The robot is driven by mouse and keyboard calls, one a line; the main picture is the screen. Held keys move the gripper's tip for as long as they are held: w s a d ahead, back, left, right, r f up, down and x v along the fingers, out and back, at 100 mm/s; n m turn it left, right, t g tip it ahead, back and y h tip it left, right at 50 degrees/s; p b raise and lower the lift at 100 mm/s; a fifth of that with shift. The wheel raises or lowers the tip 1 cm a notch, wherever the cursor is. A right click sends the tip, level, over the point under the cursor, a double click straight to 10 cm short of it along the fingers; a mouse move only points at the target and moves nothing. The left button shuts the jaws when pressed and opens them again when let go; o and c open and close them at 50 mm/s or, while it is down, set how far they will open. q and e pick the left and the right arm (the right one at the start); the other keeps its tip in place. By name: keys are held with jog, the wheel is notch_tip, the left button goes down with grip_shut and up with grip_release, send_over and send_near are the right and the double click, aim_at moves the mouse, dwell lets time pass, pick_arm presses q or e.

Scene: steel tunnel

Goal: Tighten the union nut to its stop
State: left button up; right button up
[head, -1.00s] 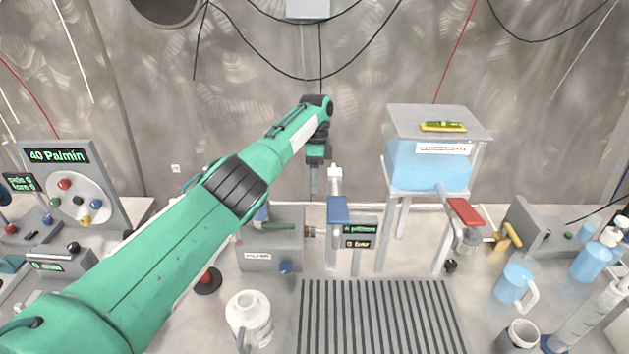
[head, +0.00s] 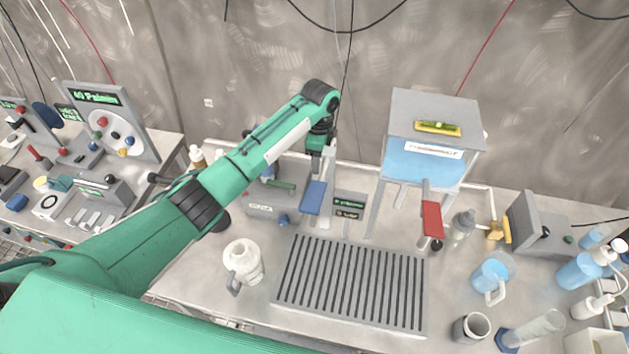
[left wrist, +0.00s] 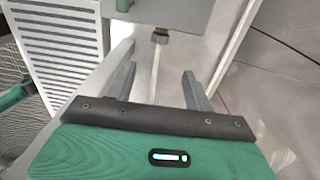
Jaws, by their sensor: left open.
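A small nut with a brass-coloured collar (left wrist: 160,36) sits at the edge of a grey box (left wrist: 178,14) at the top of the left wrist view. A pale pipe runs down from it between my fingers. My left gripper (left wrist: 157,66) is open, with one finger on each side of the pipe and apart from the nut. In the head view the left gripper (head: 316,160) points down beside the grey box (head: 262,208), and the nut cannot be made out there. The blue lever (head: 314,197) stands just below the gripper. My right gripper is not in view.
A slotted drain plate (head: 350,283) lies in front. A white jug (head: 243,262) stands left of it. A blue tank on a stand (head: 424,165) and a red lever (head: 432,219) are to the right. Several bottles and cups crowd the right end.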

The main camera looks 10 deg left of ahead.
pick_arm(q)
jog(key=f, duration=0.1)
jog(key=f+p, duration=0.1)
jog(key=f, duration=0.2)
jog(key=shift+s+a+f, duration=0.1)
jog(key=shift+s+f, duration=0.15)
notch_tip(320, 180, down, 7)
jog(key=shift+f+p, duration=0.15)
jog(key=shift+p, duration=0.7)
jog(key=shift+f, duration=0.7)
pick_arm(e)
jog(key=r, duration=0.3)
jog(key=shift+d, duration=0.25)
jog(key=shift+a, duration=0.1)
pick_arm(q)
jog(key=shift+c, duration=1.4)
jog(key=c, duration=0.7)
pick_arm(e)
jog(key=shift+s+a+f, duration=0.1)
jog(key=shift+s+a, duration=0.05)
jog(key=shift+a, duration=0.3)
